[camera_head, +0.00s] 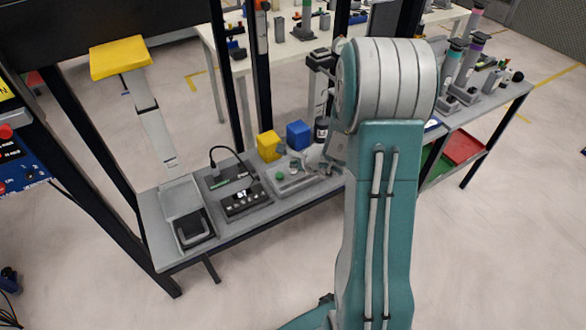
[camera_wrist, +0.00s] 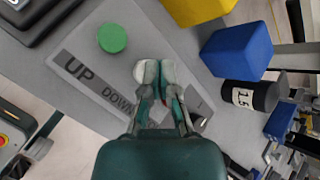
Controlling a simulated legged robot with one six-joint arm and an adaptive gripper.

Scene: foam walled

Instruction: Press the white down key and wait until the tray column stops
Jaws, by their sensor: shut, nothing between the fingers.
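The grey key panel (camera_wrist: 85,75) in the wrist view bears the words UP and DOWN. A round green key (camera_wrist: 110,38) is beside UP. The white down key (camera_wrist: 139,70) shows partly at the left of my fingertips; the rest is hidden. My gripper (camera_wrist: 154,72) is shut and empty, its tips over or against this key; I cannot tell if it is pressed. In the head view the panel (camera_head: 287,186) is on the bench, with my gripper (camera_head: 308,162) at its far side. The tray column (camera_head: 154,128), a pale post with a yellow top (camera_head: 121,58), stands at the left.
A yellow block (camera_head: 267,145), a blue block (camera_head: 298,134) and a dark cylinder (camera_head: 321,128) stand behind the panel. A black device (camera_head: 240,203) with a cable is left of it. A black post (camera_head: 263,80) rises at the bench's back.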

